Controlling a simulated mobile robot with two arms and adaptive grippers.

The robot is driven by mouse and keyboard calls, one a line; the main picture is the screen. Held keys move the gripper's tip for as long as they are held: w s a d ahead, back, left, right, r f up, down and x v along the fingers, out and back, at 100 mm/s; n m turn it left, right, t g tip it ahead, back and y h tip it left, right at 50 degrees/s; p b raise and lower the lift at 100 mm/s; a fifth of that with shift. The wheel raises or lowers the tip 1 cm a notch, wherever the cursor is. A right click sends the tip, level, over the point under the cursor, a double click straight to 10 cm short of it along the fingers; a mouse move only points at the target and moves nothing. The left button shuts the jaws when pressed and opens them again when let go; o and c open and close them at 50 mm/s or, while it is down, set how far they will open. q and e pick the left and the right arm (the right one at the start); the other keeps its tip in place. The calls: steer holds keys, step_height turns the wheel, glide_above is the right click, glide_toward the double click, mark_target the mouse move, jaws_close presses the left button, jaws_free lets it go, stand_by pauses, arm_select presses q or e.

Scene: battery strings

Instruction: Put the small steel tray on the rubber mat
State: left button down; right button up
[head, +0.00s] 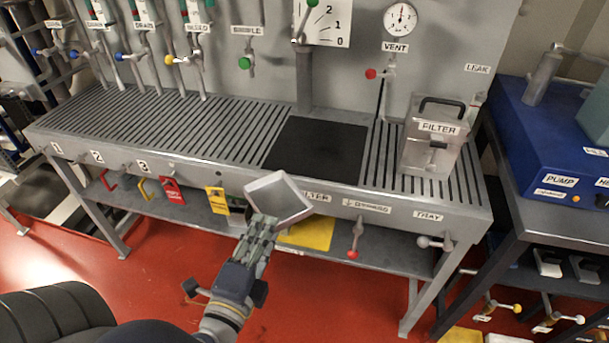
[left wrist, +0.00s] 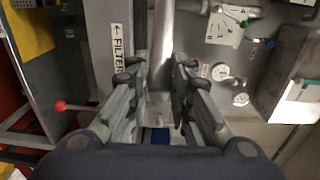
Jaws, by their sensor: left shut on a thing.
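The small steel tray (head: 279,199) is in my left gripper (head: 262,226), which is shut on its near edge. The tray is tilted, in front of the bench's front edge in the head view. The black rubber mat (head: 316,150) lies flat on the slatted bench top, behind and to the right of the tray, and looks bare. In the left wrist view my left gripper's fingers (left wrist: 160,75) show, but the tray is hard to make out between them. My right gripper is not in view.
A steel FILTER box (head: 432,145) with a black handle stands on the bench right of the mat. A steel post (head: 304,80) rises behind the mat. The slats (head: 190,118) to the left are clear. Tags and small handles line the bench front.

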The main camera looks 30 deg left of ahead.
mark_target(280, 178)
arm_select(q)
steer(key=p+x, duration=0.2)
steer(key=x, duration=0.1)
steer(key=shift+w+a+r, duration=0.15)
steer(key=shift+w+a, duration=0.05)
steer(key=shift+w, duration=0.15)
steer(key=p+x, duration=0.1)
steer(key=x, duration=0.1)
steer(key=a+x, duration=0.1)
steer(key=x, duration=0.2)
steer(key=shift+f+p, duration=0.25)
steer(key=shift+p, duration=0.15)
steer(key=x, duration=0.2)
steer(key=p+x, duration=0.1)
steer(key=x, duration=0.3)
steer(key=shift+w+a+f, duration=0.1)
steer(key=shift+a+f, duration=0.3)
steer(key=shift+w+a, duration=0.1)
steer(key=shift+w, duration=0.25)
steer(key=shift+w+f, duration=0.1)
steer(key=shift+f, duration=0.15)
step_height(280, 178, down, 3)
steer(key=shift+f+b, duration=0.15)
steer(key=shift+b, duration=0.3)
